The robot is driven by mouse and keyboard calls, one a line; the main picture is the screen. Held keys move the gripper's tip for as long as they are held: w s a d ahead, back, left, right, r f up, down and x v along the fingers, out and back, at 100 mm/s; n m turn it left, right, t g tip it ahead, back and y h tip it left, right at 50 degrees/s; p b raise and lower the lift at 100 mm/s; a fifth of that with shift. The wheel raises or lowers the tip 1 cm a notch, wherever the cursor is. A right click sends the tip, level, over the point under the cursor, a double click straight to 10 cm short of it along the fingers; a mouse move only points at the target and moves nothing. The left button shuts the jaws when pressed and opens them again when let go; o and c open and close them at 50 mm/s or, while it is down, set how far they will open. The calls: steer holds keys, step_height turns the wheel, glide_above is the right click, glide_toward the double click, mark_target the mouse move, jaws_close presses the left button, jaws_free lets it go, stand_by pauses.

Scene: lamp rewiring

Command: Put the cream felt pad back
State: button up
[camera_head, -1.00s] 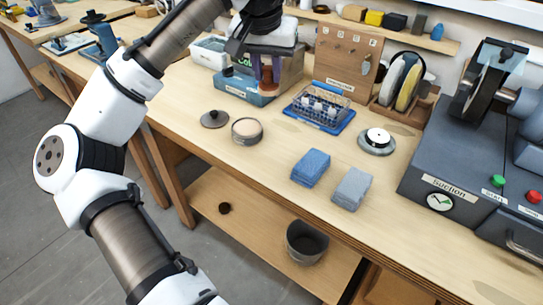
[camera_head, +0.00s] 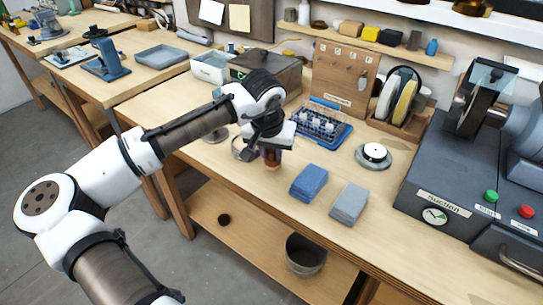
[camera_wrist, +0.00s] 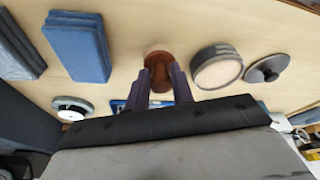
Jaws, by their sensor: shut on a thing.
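My gripper (camera_head: 270,150) is shut on a reddish-brown, round-footed piece (camera_head: 272,164), held upright low over the bench. In the wrist view the piece (camera_wrist: 158,62) sits between both fingers; whether it touches the bench is unclear. A round grey tin with a cream face (camera_wrist: 217,68) is beside it, apart; in the head view the arm partly hides it. Upright round pads, one yellowish (camera_head: 405,97), stand in a wooden rack. I cannot tell which is the cream felt pad.
A dark lid (camera_wrist: 268,69) lies beside the tin. Blue (camera_head: 309,183) and grey (camera_head: 349,203) blocks lie near the front edge. A blue wire rack (camera_head: 322,123) stands behind my gripper; a grey machine (camera_head: 455,195) fills the right. Bench between blocks and plate is clear.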

steer(key=shift+f, duration=1.2)
steer(key=shift+f, duration=0.1)
steer(key=o, duration=1)
steer(key=b+v, duration=0.2)
steer(key=v, duration=1)
steer(key=shift+s, duration=0.1)
